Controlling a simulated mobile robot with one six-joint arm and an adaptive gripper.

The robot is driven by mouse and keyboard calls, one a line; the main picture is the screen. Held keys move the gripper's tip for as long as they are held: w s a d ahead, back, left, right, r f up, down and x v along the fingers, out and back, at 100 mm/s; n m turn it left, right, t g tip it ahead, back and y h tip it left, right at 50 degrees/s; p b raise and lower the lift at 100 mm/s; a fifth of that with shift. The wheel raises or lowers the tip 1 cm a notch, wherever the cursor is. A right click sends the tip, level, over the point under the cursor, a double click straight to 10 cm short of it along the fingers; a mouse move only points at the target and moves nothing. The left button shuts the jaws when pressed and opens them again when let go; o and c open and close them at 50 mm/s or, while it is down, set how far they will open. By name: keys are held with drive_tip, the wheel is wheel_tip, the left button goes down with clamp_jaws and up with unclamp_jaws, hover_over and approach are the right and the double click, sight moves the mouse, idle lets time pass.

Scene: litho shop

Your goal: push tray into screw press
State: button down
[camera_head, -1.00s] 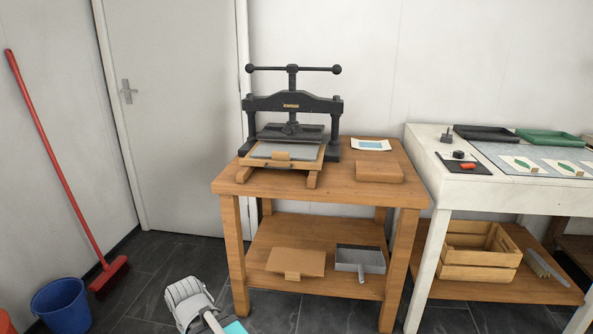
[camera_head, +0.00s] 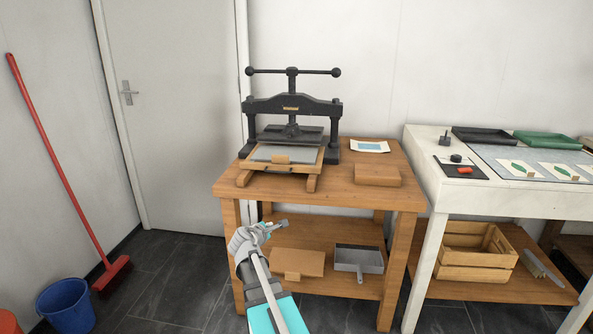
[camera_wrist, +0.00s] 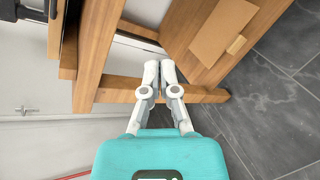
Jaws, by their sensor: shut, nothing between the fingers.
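The black screw press (camera_head: 292,104) stands on the wooden table (camera_head: 340,188), its crossbar handle on top. The tray (camera_head: 286,154), a wooden frame with a grey surface and a tan block at its front, sits on rails and sticks out in front of the press. My gripper (camera_head: 283,223) is below the tabletop level, in front of the table and lower than the tray. In the wrist view my gripper (camera_wrist: 160,64) is shut and empty, its fingertips together, pointing towards the table's legs and lower shelf.
A wooden block (camera_head: 377,174) and a print sheet (camera_head: 369,146) lie to the right of the press. The lower shelf holds a tan board (camera_head: 297,262) and a grey pan (camera_head: 358,259). A blue bucket (camera_head: 66,304) and red broom (camera_head: 112,274) stand at left. The floor between is clear.

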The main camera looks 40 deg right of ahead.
drive_tip(key=w+d+r+n+t+h+p, duration=0.1)
drive_tip(key=d+r+n+t, duration=0.3)
drive_tip(key=d+r+n, duration=0.4)
drive_tip(key=w+d+n, duration=0.1)
drive_tip(key=d+n, duration=0.2)
drive_tip(key=n, duration=0.2)
drive_tip(key=shift+w+r+t+h+p, duration=0.3)
drive_tip(key=shift+w+r+h, duration=0.1)
drive_tip(key=shift+w+d, duration=0.1)
approach(300, 156)
drive_tip(key=v, duration=0.2)
drive_tip(key=f+v, duration=0.1)
drive_tip(key=v, duration=0.1)
drive_tip(key=x, duration=1.4)
drive_tip(key=shift+s, duration=0.25)
